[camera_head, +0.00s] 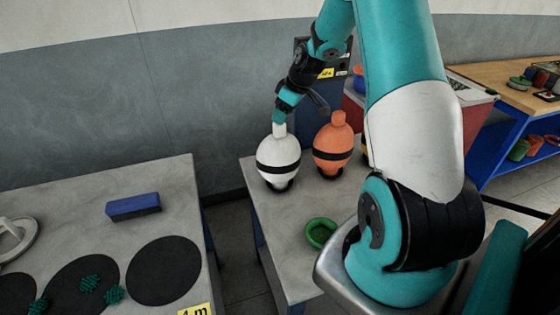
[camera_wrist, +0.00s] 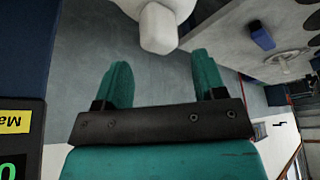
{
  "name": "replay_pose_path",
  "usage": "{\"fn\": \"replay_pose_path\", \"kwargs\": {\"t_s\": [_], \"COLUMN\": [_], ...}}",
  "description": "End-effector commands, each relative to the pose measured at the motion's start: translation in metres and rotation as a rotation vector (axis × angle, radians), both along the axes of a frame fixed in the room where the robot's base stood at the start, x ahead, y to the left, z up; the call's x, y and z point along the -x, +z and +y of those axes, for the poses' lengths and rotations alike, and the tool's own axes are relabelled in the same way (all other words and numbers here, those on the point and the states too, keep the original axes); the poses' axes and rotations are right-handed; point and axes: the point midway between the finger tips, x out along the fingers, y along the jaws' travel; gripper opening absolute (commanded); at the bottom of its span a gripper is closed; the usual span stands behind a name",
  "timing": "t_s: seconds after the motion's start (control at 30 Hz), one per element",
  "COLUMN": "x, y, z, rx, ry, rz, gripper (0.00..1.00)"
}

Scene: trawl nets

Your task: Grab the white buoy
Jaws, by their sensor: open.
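The white buoy (camera_head: 277,150) stands upright on a grey table, with a black band round its middle, a dark base and a narrow neck on top. My gripper (camera_head: 281,116) is right above it, by the neck. In the wrist view the two teal fingers of my gripper (camera_wrist: 161,60) are apart with nothing between them. The buoy's pale neck (camera_wrist: 158,28) shows just beyond the fingertips, roughly centred between them. Whether a finger touches the neck cannot be told.
An orange buoy (camera_head: 332,145) stands close to the right of the white one. A green ring (camera_head: 320,233) lies nearer on the same table (camera_head: 277,225). A blue block (camera_head: 133,207) lies on the separate left table (camera_head: 70,215). A grey wall rises behind.

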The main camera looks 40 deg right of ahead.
Motion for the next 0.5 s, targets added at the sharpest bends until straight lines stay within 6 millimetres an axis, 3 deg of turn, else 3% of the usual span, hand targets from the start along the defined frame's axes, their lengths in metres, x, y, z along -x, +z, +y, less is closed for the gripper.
{"fn": "replay_pose_path", "kwargs": {"t_s": [0.5], "x": [-0.016], "y": [-0.048], "z": [0.006], "rx": [0.001], "ry": [0.000], "rz": [0.000], "gripper": [0.64]}}
